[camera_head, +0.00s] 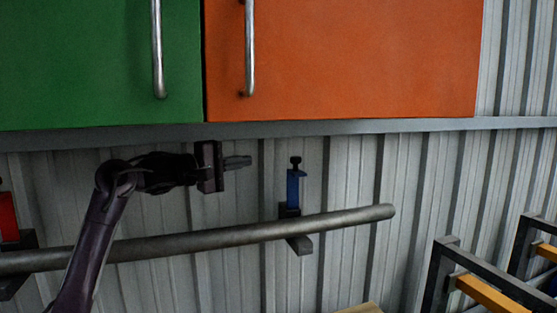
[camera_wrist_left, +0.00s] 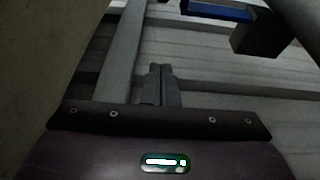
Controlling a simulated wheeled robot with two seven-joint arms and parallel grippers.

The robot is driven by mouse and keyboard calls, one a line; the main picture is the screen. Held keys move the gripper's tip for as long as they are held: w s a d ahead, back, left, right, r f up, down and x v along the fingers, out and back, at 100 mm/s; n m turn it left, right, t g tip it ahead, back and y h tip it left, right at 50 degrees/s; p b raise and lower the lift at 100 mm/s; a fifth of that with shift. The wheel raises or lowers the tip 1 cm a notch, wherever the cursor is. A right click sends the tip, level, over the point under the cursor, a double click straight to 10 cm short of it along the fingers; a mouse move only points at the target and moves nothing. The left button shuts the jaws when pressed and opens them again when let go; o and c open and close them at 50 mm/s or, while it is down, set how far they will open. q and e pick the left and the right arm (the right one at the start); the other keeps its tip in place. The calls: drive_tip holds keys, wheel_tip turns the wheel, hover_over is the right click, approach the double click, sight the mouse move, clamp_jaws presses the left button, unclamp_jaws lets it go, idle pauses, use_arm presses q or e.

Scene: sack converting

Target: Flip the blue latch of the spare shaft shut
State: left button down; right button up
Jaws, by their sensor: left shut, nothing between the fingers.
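The blue latch (camera_head: 293,188) stands upright, with a black knob on top, above a dark bracket (camera_head: 299,243) on the wall. The spare shaft (camera_head: 345,220), a long grey bar, rests across this bracket. My left gripper (camera_head: 249,161) is shut and empty, to the left of the latch and near the height of its top, apart from it in the picture. In the left wrist view the shut fingertips (camera_wrist_left: 161,68) point at the ribbed wall, and the blue latch (camera_wrist_left: 217,10) shows at the top edge, partly cut off. My right gripper is not in view.
Green (camera_head: 90,65) and orange (camera_head: 345,60) cabinets with metal handles hang above, over a grey rail (camera_head: 350,126). A red latch (camera_head: 8,215) is at the left edge by another bracket. Dark frames with yellow bars (camera_head: 492,294) stand at lower right. The wall right of the blue latch is clear.

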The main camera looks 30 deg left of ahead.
sight(295, 165)
use_arm(q)
drive_tip(key=w+d+p, duration=0.5)
drive_tip(key=w+d, duration=0.1)
drive_tip(key=w, duration=0.1)
drive_tip(key=shift+d, duration=0.4)
drive_tip(key=shift+f, duration=0.1)
drive_tip(key=shift+s, duration=0.1)
idle(0.4)
